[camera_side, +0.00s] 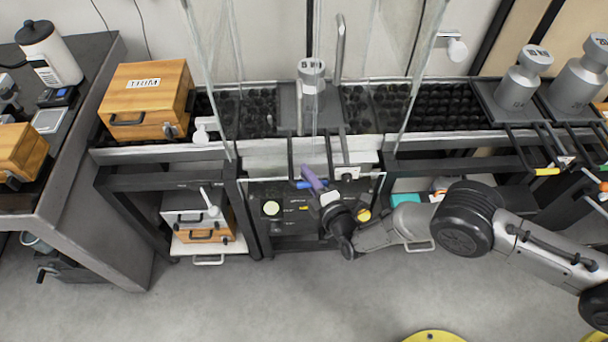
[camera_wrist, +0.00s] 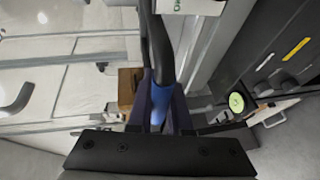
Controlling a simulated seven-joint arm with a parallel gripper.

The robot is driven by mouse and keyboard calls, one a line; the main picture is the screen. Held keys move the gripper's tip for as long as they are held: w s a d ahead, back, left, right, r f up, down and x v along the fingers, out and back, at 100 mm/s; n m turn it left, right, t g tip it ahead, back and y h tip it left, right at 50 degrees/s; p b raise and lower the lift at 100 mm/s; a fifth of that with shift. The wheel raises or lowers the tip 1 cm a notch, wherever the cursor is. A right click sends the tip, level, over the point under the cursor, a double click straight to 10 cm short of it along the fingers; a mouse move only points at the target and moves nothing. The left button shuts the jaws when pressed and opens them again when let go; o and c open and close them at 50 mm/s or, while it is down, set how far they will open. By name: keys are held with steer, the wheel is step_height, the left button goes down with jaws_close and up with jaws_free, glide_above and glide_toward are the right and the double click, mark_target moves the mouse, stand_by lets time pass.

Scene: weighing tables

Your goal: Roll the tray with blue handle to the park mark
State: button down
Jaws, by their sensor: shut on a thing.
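The tray (camera_side: 288,112) is a grey plate carrying a silver weight (camera_side: 311,76), on the dark roller track in the middle of the side view. Two dark bars run forward from it to a blue handle (camera_side: 302,185) at the front edge. My gripper (camera_side: 312,177), with purple fingers, is shut on this handle. In the wrist view the blue handle (camera_wrist: 161,122) shows between the two fingers (camera_wrist: 160,104). The tray's plate is partly behind clear panels. I cannot pick out the park mark in either view.
Clear upright panels (camera_side: 213,80) flank the tray. A wooden box (camera_side: 146,98) stands left on the track. At right, trays with larger weights (camera_side: 522,80) have a yellow handle (camera_side: 547,172) and an orange one. Dark rollers (camera_side: 430,105) lie bare between.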

steer(key=d, duration=4.1)
steer(key=shift+d, duration=0.4)
steer(key=c, duration=1.2)
jaws_free()
steer(key=o, duration=0.4)
steer(key=shift+c, duration=0.2)
steer(key=v, duration=1.4)
steer(key=shift+w+a, duration=0.1)
